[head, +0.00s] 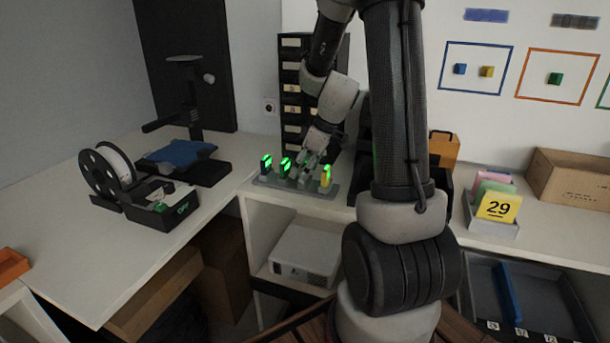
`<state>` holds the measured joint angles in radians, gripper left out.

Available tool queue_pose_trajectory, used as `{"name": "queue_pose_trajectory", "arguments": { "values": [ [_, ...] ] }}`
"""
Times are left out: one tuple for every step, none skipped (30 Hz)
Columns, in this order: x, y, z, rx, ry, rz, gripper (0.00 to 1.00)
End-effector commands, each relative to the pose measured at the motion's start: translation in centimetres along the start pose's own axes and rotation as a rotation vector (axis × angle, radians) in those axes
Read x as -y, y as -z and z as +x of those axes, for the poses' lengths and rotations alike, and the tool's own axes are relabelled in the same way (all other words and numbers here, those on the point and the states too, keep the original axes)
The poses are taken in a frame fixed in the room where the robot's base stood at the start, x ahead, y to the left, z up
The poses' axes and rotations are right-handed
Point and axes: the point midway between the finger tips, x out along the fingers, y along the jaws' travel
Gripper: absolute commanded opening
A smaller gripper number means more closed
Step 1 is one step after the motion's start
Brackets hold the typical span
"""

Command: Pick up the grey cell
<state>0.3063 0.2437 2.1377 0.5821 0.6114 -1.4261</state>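A long grey holder (327,193) stands near the front edge of the white counter, with several small upright cells in it. Two cells at its left, one (266,161) and another (285,164), are dark with bright green tops. My gripper (308,172) points down at the holder, between the green-topped cells and the yellow one. A small grey shape (303,179) at its fingertips may be the grey cell, partly hidden. I cannot tell whether the fingers are closed on it.
A black drawer tower (291,77) stands close behind the holder. A 3D printer (186,158) with a blue piece and a filament spool (108,173) are on the left counter. A card rack (491,219) and a cardboard box (573,178) are at the right.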

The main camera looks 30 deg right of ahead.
Motion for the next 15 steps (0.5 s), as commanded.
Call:
{"name": "queue_pose_trajectory", "arguments": {
  "values": [
    [0.00, -0.01, -0.01, 0.000, 0.000, 0.000, 0.52],
    [0.00, -0.01, -0.02, 0.000, 0.000, 0.000, 0.46],
    [0.00, -0.01, -0.02, 0.000, 0.000, 0.000, 0.39],
    [0.00, -0.01, -0.02, 0.000, 0.000, 0.000, 0.33],
    [0.00, -0.01, -0.02, 0.000, 0.000, 0.000, 0.28],
    [0.00, -0.01, -0.03, 0.000, 0.000, 0.000, 0.21],
    [-0.01, -0.01, -0.03, 0.000, 0.000, 0.000, 0.15],
    [-0.01, -0.01, -0.03, 0.000, 0.000, 0.000, 0.10],
    [-0.01, -0.01, -0.03, 0.000, 0.000, 0.000, 0.04],
    [-0.01, -0.01, -0.04, 0.000, 0.000, 0.000, 0.04],
    [-0.01, -0.01, -0.04, 0.000, 0.000, 0.000, 0.04],
    [-0.01, -0.01, -0.04, 0.000, 0.000, 0.000, 0.04],
    [-0.01, -0.01, -0.04, 0.000, 0.000, 0.000, 0.04],
    [-0.02, 0.00, -0.05, 0.000, 0.000, 0.000, 0.04],
    [-0.02, 0.03, -0.11, 0.000, -0.001, 0.000, 0.04]
  ]
}}
